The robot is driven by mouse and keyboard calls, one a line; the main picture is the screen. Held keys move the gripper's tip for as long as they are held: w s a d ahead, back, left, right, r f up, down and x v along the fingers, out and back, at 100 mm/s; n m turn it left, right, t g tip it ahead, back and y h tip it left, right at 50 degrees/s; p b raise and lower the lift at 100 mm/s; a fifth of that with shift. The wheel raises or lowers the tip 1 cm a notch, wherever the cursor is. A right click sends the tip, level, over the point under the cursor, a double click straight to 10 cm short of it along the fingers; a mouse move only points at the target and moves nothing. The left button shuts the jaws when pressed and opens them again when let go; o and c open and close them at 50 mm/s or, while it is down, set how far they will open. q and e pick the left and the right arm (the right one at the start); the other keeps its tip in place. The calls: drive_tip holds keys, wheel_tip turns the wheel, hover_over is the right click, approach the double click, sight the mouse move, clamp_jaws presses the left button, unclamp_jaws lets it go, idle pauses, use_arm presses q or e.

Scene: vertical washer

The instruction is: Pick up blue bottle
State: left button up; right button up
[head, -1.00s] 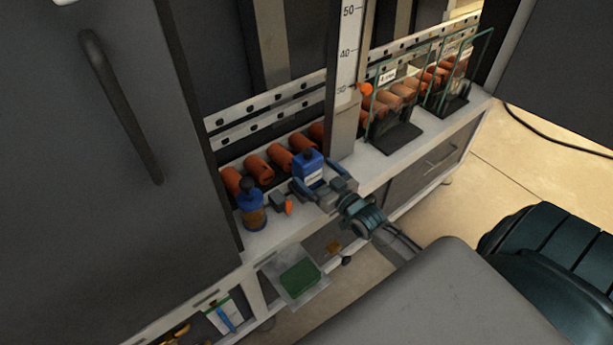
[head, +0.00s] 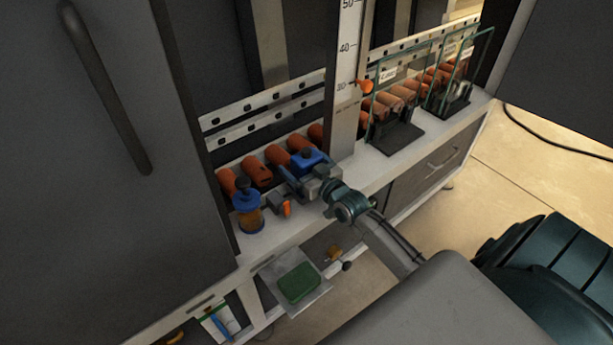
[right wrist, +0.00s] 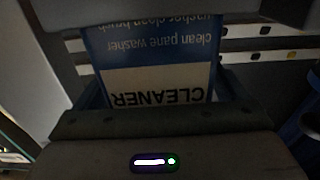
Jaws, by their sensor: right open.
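The blue bottle (head: 304,158) stands on the white shelf, in front of the orange rollers, partly hidden by my right gripper. My right gripper (head: 300,178) is open, with its fingers at the bottle's sides. In the right wrist view the bottle's blue and cream label (right wrist: 150,65), reading "CLEANER" upside down, fills the space between the fingers. I cannot tell whether the fingers touch it. My left gripper is not in view.
A blue-topped bottle with amber liquid (head: 247,211) stands left on the shelf (head: 268,238). A small orange-and-grey item (head: 284,206) lies between it and my gripper. Orange rollers (head: 257,171) run behind. A vertical scale post (head: 344,110) stands close on the right.

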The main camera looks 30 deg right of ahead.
drive_tip(key=shift+w, duration=0.1)
drive_tip(key=c, duration=1.6)
drive_tip(key=shift+r, duration=0.25)
